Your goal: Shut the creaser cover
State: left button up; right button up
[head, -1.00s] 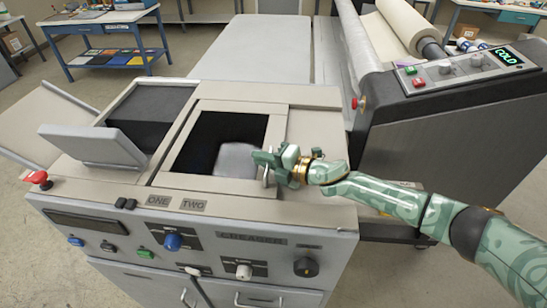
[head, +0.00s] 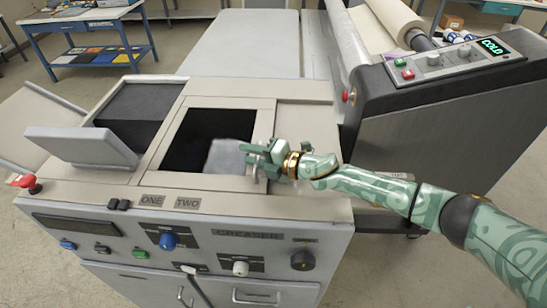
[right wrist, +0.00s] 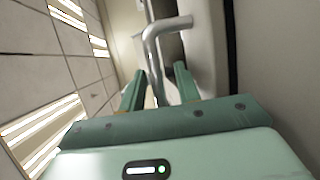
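The grey creaser (head: 200,235) has two openings behind labels ONE and TWO. Opening TWO (head: 205,130) is uncovered and dark inside, with a small grey-blue plate (head: 228,158) at its near right corner. A grey panel (head: 82,146) stands tilted up at the left of opening ONE; I cannot tell which piece is the cover. My right gripper (head: 256,158) is at the right rim of opening TWO, beside the plate. In the right wrist view, its fingers (right wrist: 158,95) stand apart with a bent silver bar (right wrist: 152,55) between them. My left gripper is not in view.
A black block (head: 142,112) fills opening ONE. A red knob (head: 27,183) sits at the left corner. The laminator (head: 440,110), its display reading COLD, stands close at the right. A blue table (head: 95,25) is at the back left.

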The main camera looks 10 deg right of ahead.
jog(key=b+v, duration=0.1)
jog(key=v, duration=1.4)
jog(key=shift+f+b, duration=0.15)
jog(key=shift+b, duration=0.2)
jog(key=shift+s+d+r, duration=0.2)
jog(key=shift+d, duration=0.1)
